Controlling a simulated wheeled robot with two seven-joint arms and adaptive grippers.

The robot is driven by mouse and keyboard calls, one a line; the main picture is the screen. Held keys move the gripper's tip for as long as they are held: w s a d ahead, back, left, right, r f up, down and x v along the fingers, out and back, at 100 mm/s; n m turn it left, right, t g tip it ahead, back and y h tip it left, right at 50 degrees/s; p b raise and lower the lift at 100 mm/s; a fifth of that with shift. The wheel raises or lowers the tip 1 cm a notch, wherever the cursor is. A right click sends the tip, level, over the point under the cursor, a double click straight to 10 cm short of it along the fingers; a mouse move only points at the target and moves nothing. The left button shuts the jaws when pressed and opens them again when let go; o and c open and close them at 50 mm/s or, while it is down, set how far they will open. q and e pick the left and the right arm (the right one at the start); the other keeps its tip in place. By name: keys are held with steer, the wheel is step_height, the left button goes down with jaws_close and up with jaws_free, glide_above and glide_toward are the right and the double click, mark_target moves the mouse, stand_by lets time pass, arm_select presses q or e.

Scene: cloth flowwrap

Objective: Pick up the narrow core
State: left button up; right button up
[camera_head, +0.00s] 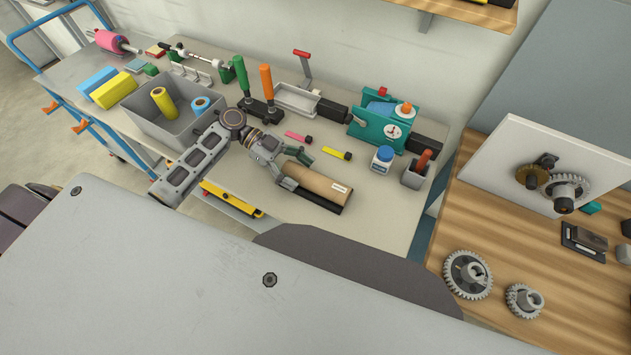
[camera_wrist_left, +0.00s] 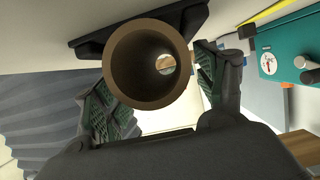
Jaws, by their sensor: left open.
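The narrow core, a brown cardboard tube (camera_head: 320,184) with a small white label, lies on a low black holder (camera_head: 335,208) at the front of the grey table. My left gripper (camera_head: 297,171) is open at the tube's left end, with a finger on either side of it. In the left wrist view the tube (camera_wrist_left: 119,68) shows end-on, its hollow bore facing the camera, between the two spread fingers (camera_wrist_left: 157,82). Whether the fingers touch it I cannot tell. My right gripper is in neither view.
A grey bin (camera_head: 160,132) with yellow and blue rolls stands left of the arm. Pink (camera_head: 298,137) and yellow (camera_head: 337,153) markers lie behind the tube.

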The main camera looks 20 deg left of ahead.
arm_select(q)
steer(key=shift+c, duration=0.3)
steer(key=c, duration=1.1)
steer(key=shift+o, duration=0.2)
steer(key=shift+c, duration=0.2)
steer(key=shift+r, duration=5.05)
